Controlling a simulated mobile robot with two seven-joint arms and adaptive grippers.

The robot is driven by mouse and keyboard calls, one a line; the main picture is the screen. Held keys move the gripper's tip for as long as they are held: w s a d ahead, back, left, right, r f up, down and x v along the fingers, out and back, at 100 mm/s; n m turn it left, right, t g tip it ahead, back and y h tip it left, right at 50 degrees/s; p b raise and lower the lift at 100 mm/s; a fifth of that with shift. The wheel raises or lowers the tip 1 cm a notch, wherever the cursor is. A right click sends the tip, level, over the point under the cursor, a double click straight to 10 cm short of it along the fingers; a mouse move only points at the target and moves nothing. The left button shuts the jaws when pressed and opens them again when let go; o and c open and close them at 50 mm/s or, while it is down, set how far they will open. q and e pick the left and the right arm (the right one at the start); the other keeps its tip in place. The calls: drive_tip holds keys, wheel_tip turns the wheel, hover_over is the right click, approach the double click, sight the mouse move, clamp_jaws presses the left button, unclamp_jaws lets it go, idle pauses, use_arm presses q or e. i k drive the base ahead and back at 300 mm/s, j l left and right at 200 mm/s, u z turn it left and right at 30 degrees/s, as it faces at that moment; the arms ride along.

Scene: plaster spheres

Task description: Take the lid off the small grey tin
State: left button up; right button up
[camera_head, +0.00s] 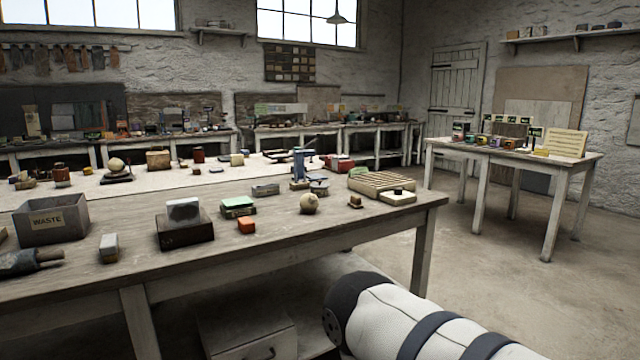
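A small grey box-like piece (265,189) lies on the long wooden workbench (290,238), right of the middle; it may be the small grey tin. Another low grey piece (319,187) sits to its right, by a blue upright tool. I cannot tell from here which is the tin, or make out a lid. A white arm of mine with dark bands, apparently the right, enters at the lower right in front of the bench. Its gripper is not visible. I cannot make out my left gripper.
On the bench are a grey WASTE bin (52,220), a pale block (183,210) on a dark box, a green-topped tin (238,207), an orange block (246,225), a plaster sphere (310,203) and a slatted tray (381,184). A side table (575,163) stands right. The floor between is clear.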

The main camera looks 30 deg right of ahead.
sight(319, 185)
drive_tip(key=i+l, duration=0.1)
drive_tip(key=l, duration=0.4)
drive_tip(key=i+l+u, duration=0.15)
drive_tip(key=l, duration=0.85)
drive_tip(key=i+u, duration=0.05)
